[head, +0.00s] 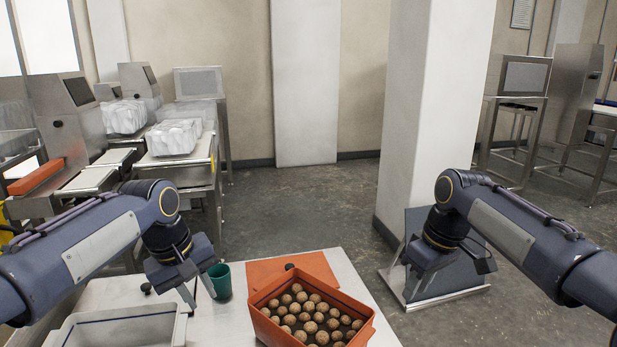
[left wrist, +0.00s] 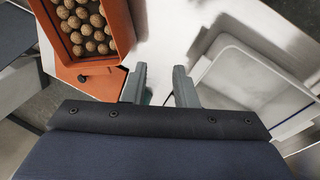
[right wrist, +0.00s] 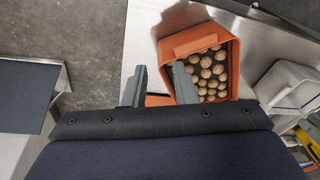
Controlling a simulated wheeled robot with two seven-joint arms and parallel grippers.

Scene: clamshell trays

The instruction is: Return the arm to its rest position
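My left gripper (head: 198,288) hangs over the left part of the worktable in the head view. In the left wrist view its two fingers (left wrist: 159,86) stand apart with nothing held between them. My right gripper (head: 445,268) is off the table's right side in the head view. In the right wrist view its fingers (right wrist: 158,86) are apart and empty. The arms come in from both sides, roughly level with each other. The right fingertips are hard to make out in the head view.
An orange bin (head: 366,325) of brown round items stands on the table (head: 230,325), before a flat orange piece (head: 318,262). A green cup (head: 221,284) is close beside my left gripper. A pale tray (head: 178,330) lies front left. A white pillar (head: 425,110) stands beyond my right gripper.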

